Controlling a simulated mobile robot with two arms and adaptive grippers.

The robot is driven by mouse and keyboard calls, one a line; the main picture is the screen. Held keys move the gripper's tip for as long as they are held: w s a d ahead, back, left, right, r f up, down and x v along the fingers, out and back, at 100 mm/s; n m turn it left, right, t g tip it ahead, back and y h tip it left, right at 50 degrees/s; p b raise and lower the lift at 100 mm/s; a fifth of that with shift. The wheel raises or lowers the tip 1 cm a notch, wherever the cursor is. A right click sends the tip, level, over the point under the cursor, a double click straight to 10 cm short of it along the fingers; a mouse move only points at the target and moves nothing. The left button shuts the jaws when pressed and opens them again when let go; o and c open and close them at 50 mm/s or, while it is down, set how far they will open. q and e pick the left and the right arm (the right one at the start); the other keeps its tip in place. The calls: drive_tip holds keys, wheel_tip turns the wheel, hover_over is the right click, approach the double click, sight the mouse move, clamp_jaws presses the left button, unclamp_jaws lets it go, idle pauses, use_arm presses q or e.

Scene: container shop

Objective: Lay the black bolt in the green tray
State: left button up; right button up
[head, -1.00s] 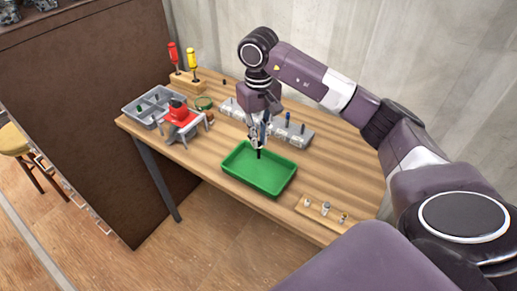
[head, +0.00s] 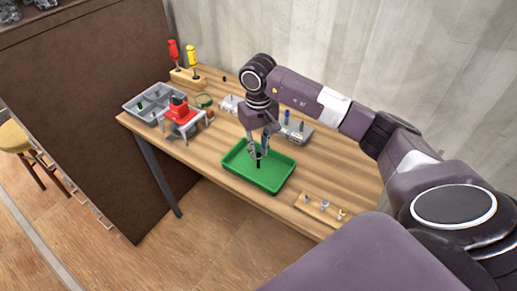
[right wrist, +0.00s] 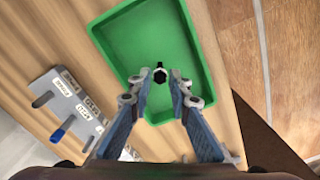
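The green tray (head: 235,171) lies on the workbench, and it fills much of the right wrist view (right wrist: 195,50). The black bolt (head: 258,163) is inside the tray's outline, just below my right gripper (head: 258,153). In the right wrist view the bolt (right wrist: 160,76) shows its head nearly end-on between the fingertips of my right gripper (right wrist: 160,78), with small gaps on both sides. The fingers are spread and do not appear to grip it. The bolt looks about upright; whether it touches the tray floor is hard to tell. My left gripper is not in view.
A grey labelled rack (head: 298,131) with bolts stands behind the tray. A grey compartment box (head: 133,108) and a red-topped stand (head: 186,114) are at left. A wooden strip with small parts (head: 320,209) lies at right. Screwdrivers (head: 193,58) stand at the back.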

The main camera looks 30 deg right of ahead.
sight(258, 154)
drive_tip(key=shift+o, duration=1)
drive_tip(key=shift+r, duration=0.15)
drive_tip(key=shift+w+r, duration=0.1)
drive_tip(key=shift+r, duration=0.15)
wheel_tip(258, 154, up, 12)
drive_tip(key=b, duration=0.3)
drive_tip(key=shift+f, duration=0.25)
